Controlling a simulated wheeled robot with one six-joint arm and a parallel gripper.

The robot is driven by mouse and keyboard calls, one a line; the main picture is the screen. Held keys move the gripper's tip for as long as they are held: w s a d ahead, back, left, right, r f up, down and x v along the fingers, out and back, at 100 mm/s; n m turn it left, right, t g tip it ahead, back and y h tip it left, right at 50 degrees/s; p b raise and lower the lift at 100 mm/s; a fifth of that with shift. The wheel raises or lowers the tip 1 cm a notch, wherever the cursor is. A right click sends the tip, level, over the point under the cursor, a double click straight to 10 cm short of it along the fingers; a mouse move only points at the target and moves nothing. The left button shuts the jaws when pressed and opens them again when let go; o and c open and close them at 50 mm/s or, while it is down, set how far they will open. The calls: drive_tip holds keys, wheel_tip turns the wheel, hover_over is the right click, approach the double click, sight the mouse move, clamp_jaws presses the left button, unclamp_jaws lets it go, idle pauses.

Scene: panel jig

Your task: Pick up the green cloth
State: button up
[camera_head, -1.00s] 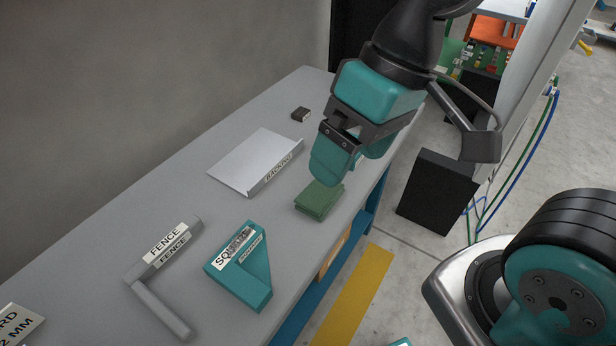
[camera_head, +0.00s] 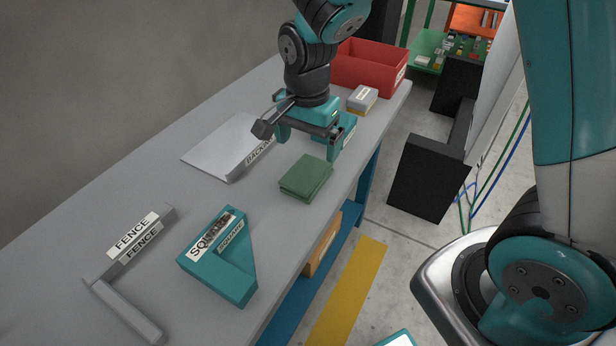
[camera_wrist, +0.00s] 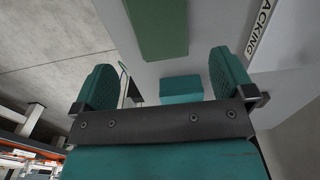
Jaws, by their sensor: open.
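The green cloth (camera_head: 306,177) is a folded, flat stack lying on the grey table near its right edge. It also shows at the top of the wrist view (camera_wrist: 158,28), beyond the fingertips. My gripper (camera_head: 308,142) is above the table just behind the cloth, with its two teal fingers spread apart. In the wrist view the open fingers (camera_wrist: 165,85) have nothing between them that they touch. The cloth is fully in sight in the head view.
The backing plate (camera_head: 222,150) lies left of the gripper. The teal square (camera_head: 222,262) and the grey fence (camera_head: 128,300) lie nearer the front. A red bin (camera_head: 365,70) and a small labelled box (camera_head: 362,98) stand behind. Table (camera_head: 170,185) between these is bare.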

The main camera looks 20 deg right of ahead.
sight(308, 172)
drive_tip(key=f, duration=0.8)
drive_tip(key=shift+s, duration=0.2)
drive_tip(key=c, duration=0.9)
